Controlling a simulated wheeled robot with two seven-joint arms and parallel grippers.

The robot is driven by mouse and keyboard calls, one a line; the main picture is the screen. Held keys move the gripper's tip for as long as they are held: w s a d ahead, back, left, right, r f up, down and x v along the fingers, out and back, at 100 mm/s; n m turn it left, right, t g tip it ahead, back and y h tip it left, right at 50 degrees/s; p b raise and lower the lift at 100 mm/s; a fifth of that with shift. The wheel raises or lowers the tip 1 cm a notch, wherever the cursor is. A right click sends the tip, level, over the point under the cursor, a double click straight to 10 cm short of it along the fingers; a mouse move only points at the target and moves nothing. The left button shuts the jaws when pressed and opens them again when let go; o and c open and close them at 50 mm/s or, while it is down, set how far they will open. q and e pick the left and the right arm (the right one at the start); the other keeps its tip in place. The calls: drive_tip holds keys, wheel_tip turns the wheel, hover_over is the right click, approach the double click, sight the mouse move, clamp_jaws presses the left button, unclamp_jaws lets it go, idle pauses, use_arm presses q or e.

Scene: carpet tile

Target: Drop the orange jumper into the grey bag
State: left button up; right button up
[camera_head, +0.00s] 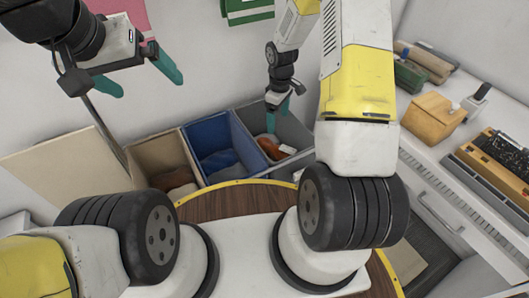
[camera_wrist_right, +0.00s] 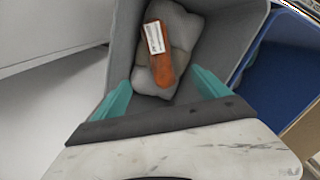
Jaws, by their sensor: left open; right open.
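The orange jumper (camera_head: 274,148) lies inside the grey bag (camera_head: 292,128), the rightmost of three open bins along the wall in the head view. In the right wrist view the orange jumper (camera_wrist_right: 160,52) rests on a grey cloth and carries a white label. The grey bag's wall (camera_wrist_right: 225,42) surrounds it there. My right gripper (camera_head: 284,114) is above the grey bag, open and empty, with its teal fingers (camera_wrist_right: 163,88) apart and the jumper lying beyond them. My left gripper (camera_head: 142,76) is open and empty, high at the upper left.
A blue bin (camera_head: 208,132) with dark blue cloth stands beside the grey bag. A beige bin (camera_head: 157,152) with brown cloth is left of it, its tan flap (camera_head: 65,165) leaning out. A white counter at right holds a tan bag (camera_head: 434,117) and a black-and-wood item (camera_head: 495,155).

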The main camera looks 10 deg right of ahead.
wheel_tip(320, 180, up, 6)
drive_tip(key=shift+f, duration=0.15)
idle(0.4)
